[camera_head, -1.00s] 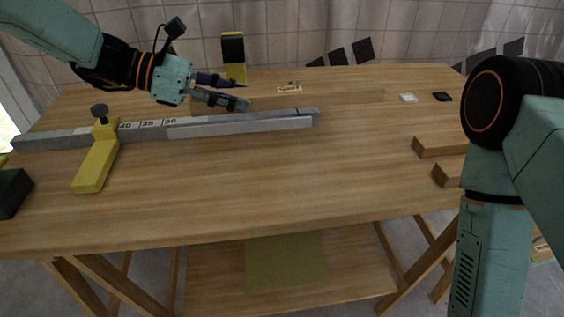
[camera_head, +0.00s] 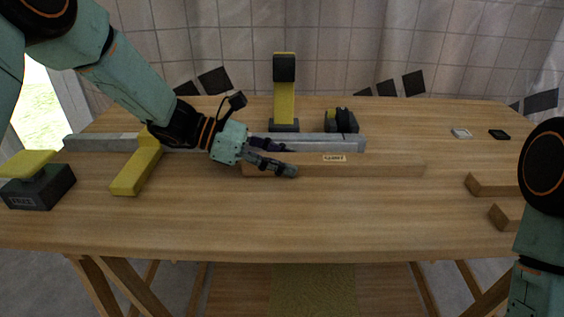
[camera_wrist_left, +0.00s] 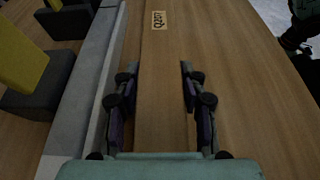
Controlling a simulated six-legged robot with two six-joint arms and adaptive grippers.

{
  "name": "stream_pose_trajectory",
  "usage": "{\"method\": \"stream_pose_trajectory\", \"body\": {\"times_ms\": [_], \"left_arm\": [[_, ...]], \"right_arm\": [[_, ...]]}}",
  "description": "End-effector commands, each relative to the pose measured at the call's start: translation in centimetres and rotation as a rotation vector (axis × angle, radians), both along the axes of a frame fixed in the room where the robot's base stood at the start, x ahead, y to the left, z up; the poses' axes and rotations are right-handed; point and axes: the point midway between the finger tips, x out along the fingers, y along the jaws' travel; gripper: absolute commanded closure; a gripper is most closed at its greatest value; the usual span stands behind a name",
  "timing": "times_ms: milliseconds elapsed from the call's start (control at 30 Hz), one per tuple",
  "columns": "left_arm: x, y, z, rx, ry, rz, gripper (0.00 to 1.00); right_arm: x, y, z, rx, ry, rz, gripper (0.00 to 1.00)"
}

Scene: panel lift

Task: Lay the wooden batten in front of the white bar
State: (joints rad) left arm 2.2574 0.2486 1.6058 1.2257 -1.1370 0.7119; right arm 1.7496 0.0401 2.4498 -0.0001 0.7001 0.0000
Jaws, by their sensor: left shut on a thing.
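The wooden batten (camera_head: 385,168) lies lengthwise, left to right, on the near side of the white bar (camera_head: 354,151) in the head view. It carries a small pale label. In the left wrist view the batten (camera_wrist_left: 160,75) runs between my left gripper's fingers (camera_wrist_left: 160,105), and a pale strip of bar runs along its left side. My left gripper (camera_head: 270,164) is shut on the batten near its left end. Whether the batten rests fully on the table I cannot tell. The batten hides part of the bar. My right arm shows at the right edge; its gripper is out of view.
A yellow clamp arm (camera_head: 137,172) lies left of my gripper. A yellow-topped black block (camera_head: 38,187) sits at the left edge. A yellow upright (camera_head: 284,95) and a dark tool (camera_head: 341,121) stand behind the bar. Wood blocks (camera_head: 492,184) lie at right. The front table is clear.

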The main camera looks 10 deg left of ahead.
Motion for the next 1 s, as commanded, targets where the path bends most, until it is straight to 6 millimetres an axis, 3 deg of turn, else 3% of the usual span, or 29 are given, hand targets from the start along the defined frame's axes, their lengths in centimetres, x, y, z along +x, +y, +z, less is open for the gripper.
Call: {"method": "stream_pose_trajectory", "body": {"times_ms": [233,267,500,867,1000], "left_arm": [[0.0,0.0,-0.3,-0.001,0.001,0.000,0.98],[0.0,0.0,-0.3,0.000,0.001,0.000,0.57],[0.0,0.0,-0.2,0.000,0.001,0.000,0.36],[0.0,0.0,0.1,0.000,-0.001,0.000,0.35],[-0.2,1.5,1.0,-0.003,-0.001,0.004,0.35]], "right_arm": [[0.0,0.0,0.0,0.000,0.000,0.000,1.00],[0.0,0.0,0.0,0.000,0.000,0.000,1.00],[0.0,0.0,0.0,0.000,0.000,0.000,1.00],[0.0,0.0,0.1,0.000,0.000,0.000,1.00],[0.0,0.0,0.8,0.000,0.000,0.000,1.00]]}}
